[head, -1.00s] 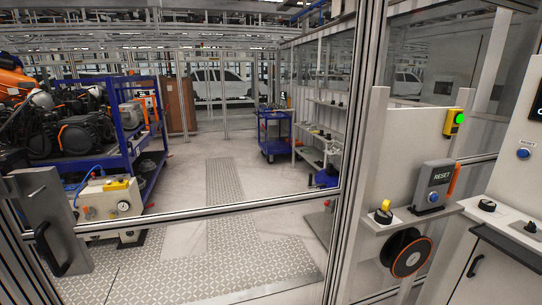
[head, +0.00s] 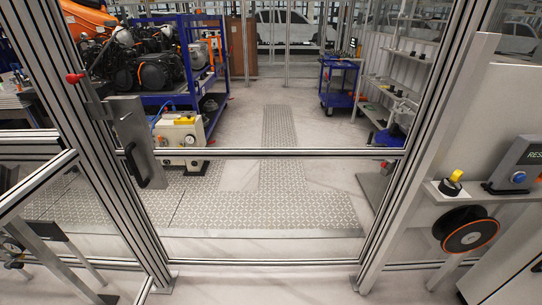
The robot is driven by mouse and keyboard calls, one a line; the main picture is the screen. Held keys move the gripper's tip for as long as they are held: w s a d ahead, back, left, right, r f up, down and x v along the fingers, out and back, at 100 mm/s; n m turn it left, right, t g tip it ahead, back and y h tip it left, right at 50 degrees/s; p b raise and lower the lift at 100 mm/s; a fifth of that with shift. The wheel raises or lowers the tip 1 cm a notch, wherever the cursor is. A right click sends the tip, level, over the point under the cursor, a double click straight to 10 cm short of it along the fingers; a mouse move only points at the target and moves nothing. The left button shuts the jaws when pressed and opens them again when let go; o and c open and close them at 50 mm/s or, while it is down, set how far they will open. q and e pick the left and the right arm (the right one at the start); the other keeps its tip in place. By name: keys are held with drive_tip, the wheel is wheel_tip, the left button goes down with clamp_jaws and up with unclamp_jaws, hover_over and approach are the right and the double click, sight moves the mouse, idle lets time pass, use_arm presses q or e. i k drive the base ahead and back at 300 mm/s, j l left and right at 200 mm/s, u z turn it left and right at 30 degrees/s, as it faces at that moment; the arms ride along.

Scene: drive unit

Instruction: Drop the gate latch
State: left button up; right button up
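The framed gate with clear panels fills the middle of the head view, with a metal crossbar (head: 270,153) across it. A grey latch plate (head: 130,130) is on its left upright, with a black pull handle (head: 140,168) below it. A red knob (head: 75,78) sits on the left post, beside and above the plate. Whether the latch is up or down I cannot tell for sure. Neither of my grippers is in view.
A ledge with a yellow-topped knob (head: 455,177) and an orange-rimmed black reel (head: 468,232) is at the right. Behind the gate are a blue rack (head: 187,60) with engines, a blue cart (head: 338,85) and tread-plate floor (head: 290,210).

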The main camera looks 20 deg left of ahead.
sight(72, 79)
drive_tip(key=u, duration=1.8)
